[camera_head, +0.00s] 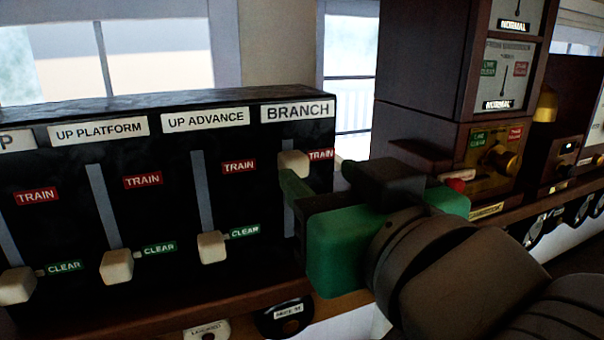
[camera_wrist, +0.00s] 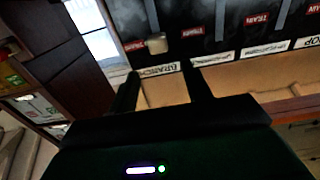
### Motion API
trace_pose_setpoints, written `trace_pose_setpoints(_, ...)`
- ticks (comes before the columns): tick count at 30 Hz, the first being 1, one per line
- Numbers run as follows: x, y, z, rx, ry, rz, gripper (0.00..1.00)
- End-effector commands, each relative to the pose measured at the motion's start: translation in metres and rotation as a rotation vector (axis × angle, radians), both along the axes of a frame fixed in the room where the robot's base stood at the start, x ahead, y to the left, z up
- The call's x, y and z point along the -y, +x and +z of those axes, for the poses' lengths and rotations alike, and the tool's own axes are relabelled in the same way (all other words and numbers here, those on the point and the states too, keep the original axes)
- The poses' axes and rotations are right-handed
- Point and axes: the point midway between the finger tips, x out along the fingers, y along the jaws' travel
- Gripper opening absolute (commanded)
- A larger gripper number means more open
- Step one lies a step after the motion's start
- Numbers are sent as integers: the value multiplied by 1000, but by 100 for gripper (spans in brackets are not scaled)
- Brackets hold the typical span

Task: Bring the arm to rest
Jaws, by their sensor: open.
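My gripper (camera_head: 315,173) is open and empty in front of the BRANCH slot of the black lever panel (camera_head: 150,205). The cream BRANCH knob (camera_head: 293,163) is at the top of its slot, beside the red TRAIN tag. In the wrist view, the open fingers (camera_wrist: 160,70) point towards the panel, and the BRANCH knob (camera_wrist: 156,43) shows beyond the gap between their tips. I cannot tell how far the tips are from it. The UP ADVANCE knob (camera_head: 212,247) and UP PLATFORM knob (camera_head: 117,267) are low, beside their green CLEAR tags.
Another cream knob (camera_head: 17,285) is low at the left edge. A wooden instrument cabinet (camera_head: 425,95) stands right of the panel, with a brass-plated box front (camera_head: 494,162) and a red button (camera_head: 456,184) close to my gripper. A wooden shelf runs below. Windows are behind.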

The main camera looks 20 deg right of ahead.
Motion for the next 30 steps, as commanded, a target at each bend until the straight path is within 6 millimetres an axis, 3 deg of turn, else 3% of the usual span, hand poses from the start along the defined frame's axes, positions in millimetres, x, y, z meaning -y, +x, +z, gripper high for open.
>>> trace_pose_setpoints(4, -1, -8, 0, 1, 0, 1, 49)
trace_pose_setpoints(17, -4, -7, 2, 8, 1, 7, 49)
trace_pose_setpoints(23, -68, -3, 29, 235, 36, 110, 49)
trace_pose_setpoints(30, -139, -30, 37, 513, 52, 105, 49)
